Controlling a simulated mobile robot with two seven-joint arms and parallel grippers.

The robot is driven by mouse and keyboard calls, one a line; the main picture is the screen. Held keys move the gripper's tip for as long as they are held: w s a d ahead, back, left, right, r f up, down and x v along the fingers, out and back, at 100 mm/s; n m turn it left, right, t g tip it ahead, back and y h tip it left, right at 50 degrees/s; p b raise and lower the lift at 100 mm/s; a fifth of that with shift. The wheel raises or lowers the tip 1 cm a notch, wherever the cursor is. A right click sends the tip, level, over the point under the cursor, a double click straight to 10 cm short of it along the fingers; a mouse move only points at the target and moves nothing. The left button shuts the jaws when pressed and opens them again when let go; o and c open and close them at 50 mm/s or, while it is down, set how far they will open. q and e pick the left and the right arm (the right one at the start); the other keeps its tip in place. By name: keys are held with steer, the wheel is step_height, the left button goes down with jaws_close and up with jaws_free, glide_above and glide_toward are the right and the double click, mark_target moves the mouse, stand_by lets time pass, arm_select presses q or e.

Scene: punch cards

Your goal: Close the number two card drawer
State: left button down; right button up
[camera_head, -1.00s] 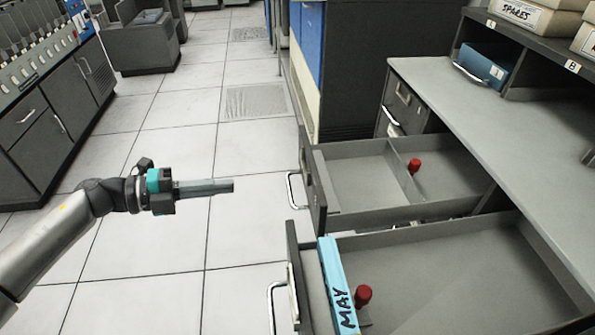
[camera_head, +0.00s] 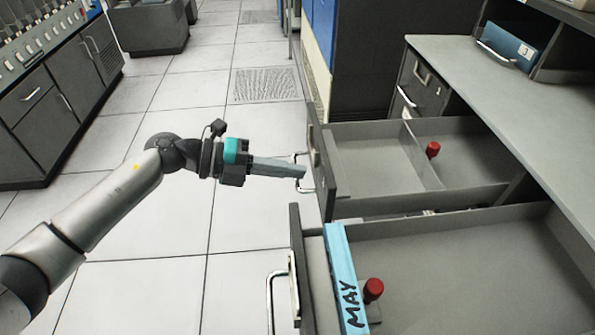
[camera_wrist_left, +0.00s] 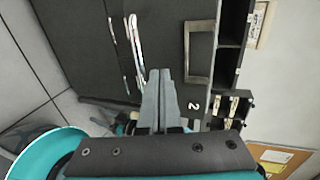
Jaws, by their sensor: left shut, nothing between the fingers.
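Two dark drawers stand open on the right in the head view. The farther drawer (camera_head: 328,185) has a divider inside and a handle on its front. The nearer drawer (camera_head: 303,275) also has a front handle (camera_head: 274,300). In the left wrist view, a "2" label (camera_wrist_left: 194,106) shows on a dark front beside a label frame (camera_wrist_left: 200,52), close to my fingers. My left gripper (camera_head: 300,171) is shut and empty, its tips at the handle of the farther drawer's front. I cannot tell whether they touch. My right gripper is out of view.
A blue "MAY" card holder (camera_head: 345,280) and a red knob (camera_head: 373,290) are in the nearer drawer. Another red knob (camera_head: 433,149) is in the farther one. The grey desktop (camera_head: 490,100) is at right.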

mark_target(426, 157)
arm_select(q)
steer(key=shift+w+d, duration=0.15)
steer(key=shift+d, duration=0.55)
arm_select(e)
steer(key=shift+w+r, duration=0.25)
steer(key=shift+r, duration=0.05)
arm_select(q)
steer(key=shift+d, duration=0.15)
